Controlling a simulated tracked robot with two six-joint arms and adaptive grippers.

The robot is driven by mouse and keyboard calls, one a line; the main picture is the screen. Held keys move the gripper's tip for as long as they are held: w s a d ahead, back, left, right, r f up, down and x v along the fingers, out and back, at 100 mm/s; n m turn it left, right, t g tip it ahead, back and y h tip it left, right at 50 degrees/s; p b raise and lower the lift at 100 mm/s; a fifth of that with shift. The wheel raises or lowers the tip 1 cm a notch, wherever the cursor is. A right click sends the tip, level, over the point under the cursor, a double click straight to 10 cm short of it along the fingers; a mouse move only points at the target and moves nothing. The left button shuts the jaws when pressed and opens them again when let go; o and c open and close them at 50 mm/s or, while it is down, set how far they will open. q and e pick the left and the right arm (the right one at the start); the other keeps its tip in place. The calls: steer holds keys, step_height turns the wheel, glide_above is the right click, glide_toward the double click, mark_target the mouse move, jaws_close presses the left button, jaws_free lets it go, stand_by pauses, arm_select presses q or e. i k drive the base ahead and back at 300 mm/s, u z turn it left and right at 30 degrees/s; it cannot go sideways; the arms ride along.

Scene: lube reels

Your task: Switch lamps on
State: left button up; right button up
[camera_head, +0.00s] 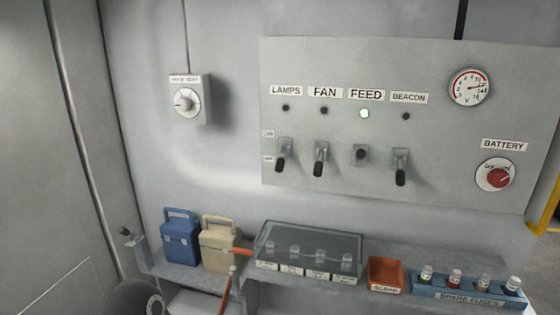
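The grey switch panel (430,125) is on the wall at right. The switch under the LAMPS label (286,91) has a black-tipped lever (281,164) pointing down. Its small indicator (285,108) above is dark. Two small labels stand left of this switch, one above the other; their text is too small to read surely. The FAN lever (319,168) and BEACON lever (400,176) also point down, with dark indicators. Neither gripper is in view.
A gauge (469,87) and red BATTERY knob (497,178) are at the panel's right. A dial box (188,100) hangs left. Below, a shelf holds blue (180,242) and beige (219,245) cases, a clear-covered box (309,243), an orange bin (386,272) and a fuse rack (468,290).

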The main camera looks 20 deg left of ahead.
mark_target(280, 163)
steer(key=u, duration=2.05)
steer(key=i, duration=0.1)
steer(key=z, duration=3)
steer(key=k, duration=1.45)
steer(key=u, duration=0.95)
steer(key=i, duration=1)
